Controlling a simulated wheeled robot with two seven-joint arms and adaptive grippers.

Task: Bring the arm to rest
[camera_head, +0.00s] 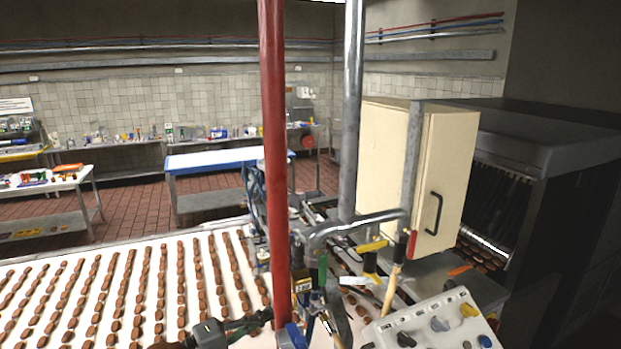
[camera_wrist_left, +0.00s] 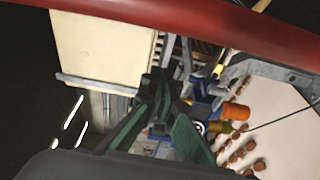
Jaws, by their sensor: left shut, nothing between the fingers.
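My left gripper (camera_head: 258,320) is at the bottom of the head view, low beside the red pole (camera_head: 273,150). Its dark wrist comes up from the bottom edge, over the edge of the white conveyor (camera_head: 120,250) with its rows of brown sandwich biscuits. In the left wrist view the dark green fingers (camera_wrist_left: 162,100) are shut with nothing between them. The red pole crosses the top of that view, close to the camera. My right gripper is in neither view.
A cream cabinet (camera_head: 450,180), a bent grey pipe (camera_head: 350,120) and a control panel (camera_head: 435,325) with knobs stand right of the red pole. Tools and a wooden handle (camera_head: 391,288) crowd the area between. A blue-edged table (camera_head: 215,160) stands farther back on open brick floor.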

